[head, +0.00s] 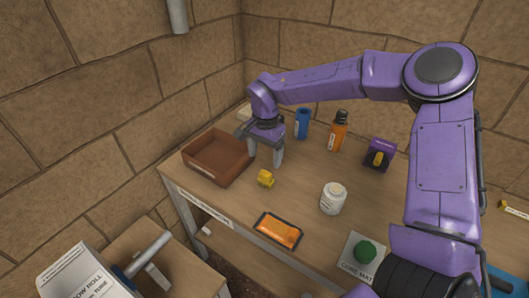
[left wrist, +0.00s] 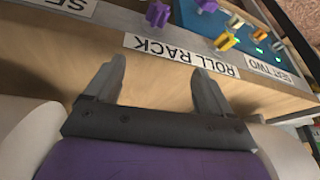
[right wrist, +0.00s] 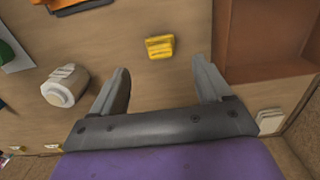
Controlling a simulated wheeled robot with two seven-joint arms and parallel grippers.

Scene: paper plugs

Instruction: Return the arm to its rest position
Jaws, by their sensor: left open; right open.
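My right arm, purple, reaches across the table in the head view. Its right gripper (head: 265,155) is open and points down beside the brown tray (head: 188,160). In the right wrist view the right gripper (right wrist: 165,85) has nothing between its fingers, and a small yellow block (right wrist: 160,46) lies on the table beyond the fingertips. That yellow block also shows in the head view (head: 265,178). My left gripper (left wrist: 157,75) is open and empty in front of a wooden edge labelled "ROLL RACK" (left wrist: 180,54). The left arm does not show in the head view.
On the table (head: 300,180) stand a blue container (head: 302,124), an orange bottle (head: 338,131), a purple box (head: 380,154) and a white jar (head: 333,198). An orange packet (head: 278,231) lies near the front edge. A green ball (head: 365,251) sits on the core mat (head: 352,272). Stone walls stand behind.

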